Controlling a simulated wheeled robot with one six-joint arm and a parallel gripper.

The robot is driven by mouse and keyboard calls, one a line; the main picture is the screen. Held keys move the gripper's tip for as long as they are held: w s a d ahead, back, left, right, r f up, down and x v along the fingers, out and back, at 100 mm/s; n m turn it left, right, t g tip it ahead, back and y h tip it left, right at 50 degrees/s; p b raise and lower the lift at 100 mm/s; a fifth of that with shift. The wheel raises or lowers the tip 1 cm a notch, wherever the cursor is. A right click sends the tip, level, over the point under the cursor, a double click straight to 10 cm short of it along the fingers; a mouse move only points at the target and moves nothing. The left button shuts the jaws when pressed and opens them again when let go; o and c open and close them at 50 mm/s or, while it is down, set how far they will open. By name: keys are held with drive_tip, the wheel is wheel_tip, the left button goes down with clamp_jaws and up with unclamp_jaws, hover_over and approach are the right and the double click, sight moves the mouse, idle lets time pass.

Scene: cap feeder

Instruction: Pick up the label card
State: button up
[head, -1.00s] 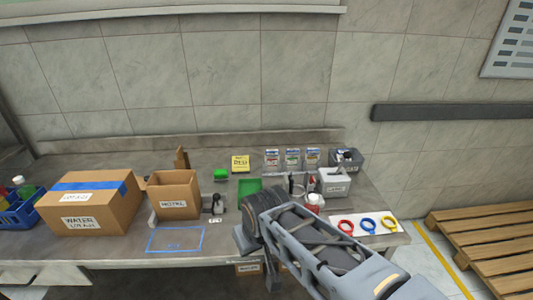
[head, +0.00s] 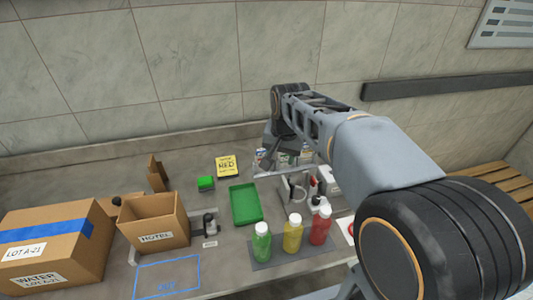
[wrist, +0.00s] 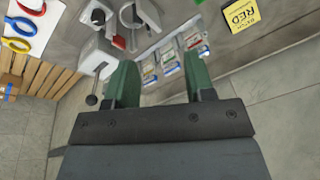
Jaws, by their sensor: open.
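Several small white printed cards with coloured bands, which look like label cards, stand in a row at the back of the bench. In the wrist view they are a left one (wrist: 149,72), a middle one (wrist: 169,56) and a right one (wrist: 193,38). My gripper (wrist: 160,62) is open, with its green fingers apart and nothing held. The cards show beyond and between the fingertips; the exact gap is unclear. In the head view my arm's end hangs over the cards and partly hides them. Which card is meant cannot be told.
A yellow sign reading RED (head: 227,165) stands left of the cards. A green tray (head: 245,204), a green block (head: 205,183), and green (head: 261,242), yellow (head: 293,233) and red (head: 320,222) bottles are nearby. An open HOTEL box (head: 153,222) stands left. The wall is close behind.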

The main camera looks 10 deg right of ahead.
drive_tip(key=w+r+m+g+p, duration=0.1)
drive_tip(key=w+m, duration=0.3)
drive_tip(key=w, duration=0.6)
drive_tip(key=m+g+p, duration=0.2)
drive_tip(key=m+p, duration=0.1)
drive_tip(key=m, duration=0.5)
hover_over(264, 153)
wheel_tip(264, 153, down, 6)
drive_tip(key=f, duration=0.5)
drive_tip(key=w+f, duration=0.1)
drive_tip(key=f, duration=0.1)
drive_tip(key=shift+d+f, duration=0.15)
drive_tip(key=shift+f, duration=0.25)
drive_tip(key=shift+f+p, duration=0.7)
drive_tip(key=shift+f, duration=2.5)
drive_tip(key=shift+c, duration=0.3)
clamp_jaws()
